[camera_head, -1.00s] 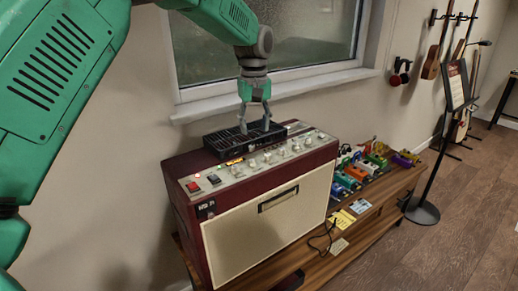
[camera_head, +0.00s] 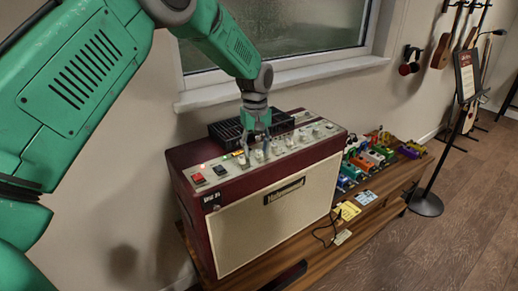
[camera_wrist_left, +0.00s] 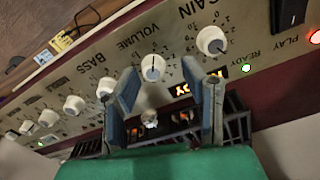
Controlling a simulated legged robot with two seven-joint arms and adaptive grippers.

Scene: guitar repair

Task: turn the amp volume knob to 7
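The amp (camera_head: 270,215) is a dark red box with a cream front and a metal control panel on top. In the left wrist view the white volume knob (camera_wrist_left: 153,67) sits under the "VOLUME" label, with its pointer line towards the label. The gain knob (camera_wrist_left: 211,40) and bass knob (camera_wrist_left: 106,87) are on either side. My left gripper (camera_head: 257,157) is open over the panel. In the left wrist view its fingers (camera_wrist_left: 160,76) appear on either side of the volume knob; I cannot tell whether they touch it. My right gripper is not in view.
A black grille (camera_head: 225,130) lies behind the panel on the amp's top. Red and black switches (camera_head: 198,179) are at the panel's left. A window sill (camera_head: 290,82) runs behind.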

